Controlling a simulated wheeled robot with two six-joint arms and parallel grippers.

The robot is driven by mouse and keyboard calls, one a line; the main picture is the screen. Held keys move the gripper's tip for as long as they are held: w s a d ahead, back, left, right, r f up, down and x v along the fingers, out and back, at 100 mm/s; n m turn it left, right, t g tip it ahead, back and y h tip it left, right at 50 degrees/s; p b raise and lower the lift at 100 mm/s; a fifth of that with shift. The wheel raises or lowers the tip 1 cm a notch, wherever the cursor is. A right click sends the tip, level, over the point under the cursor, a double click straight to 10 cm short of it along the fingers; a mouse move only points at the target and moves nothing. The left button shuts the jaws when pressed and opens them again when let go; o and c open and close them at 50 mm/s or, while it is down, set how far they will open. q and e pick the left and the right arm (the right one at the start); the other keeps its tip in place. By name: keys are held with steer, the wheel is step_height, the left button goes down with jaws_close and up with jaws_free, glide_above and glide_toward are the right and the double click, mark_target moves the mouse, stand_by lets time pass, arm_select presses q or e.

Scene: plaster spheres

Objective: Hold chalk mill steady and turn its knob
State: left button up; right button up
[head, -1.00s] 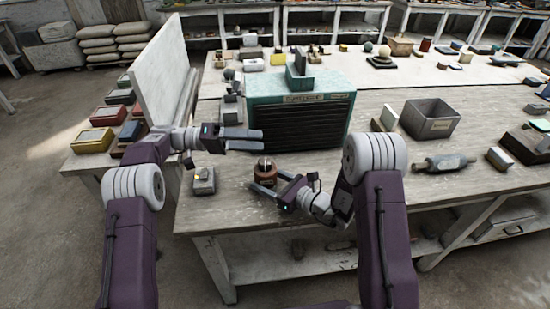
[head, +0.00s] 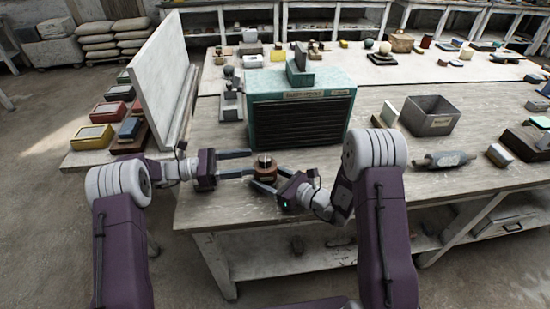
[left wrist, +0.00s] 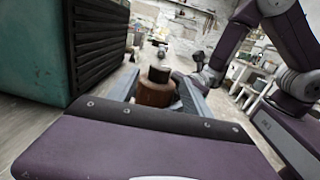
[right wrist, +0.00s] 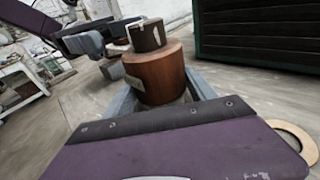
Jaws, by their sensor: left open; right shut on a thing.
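The chalk mill (head: 264,175) is a small upright brown wooden cylinder near the table's front edge. Its dark knob (right wrist: 147,36) sits on top with a pale upper face; it also shows in the left wrist view (left wrist: 158,74). My right gripper (head: 263,181) is shut on the mill's brown body (right wrist: 156,74), with one finger on each side. My left gripper (head: 254,163) is open, coming from the left, its two fingers reaching toward the knob. In the left wrist view the mill stands ahead between the open fingers. I cannot tell whether they touch it.
A teal slatted cabinet (head: 300,118) stands close behind the mill. A white upright panel (head: 158,75) is at the left. A grey open bin (head: 432,117) and a rolling-pin-shaped thing (head: 444,160) lie to the right.

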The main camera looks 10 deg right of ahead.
mark_target(275, 163)
arm_select(q)
steer(key=d, duration=0.9)
steer(key=shift+w+d, duration=0.2)
jaws_close()
steer(key=shift+g, duration=0.3)
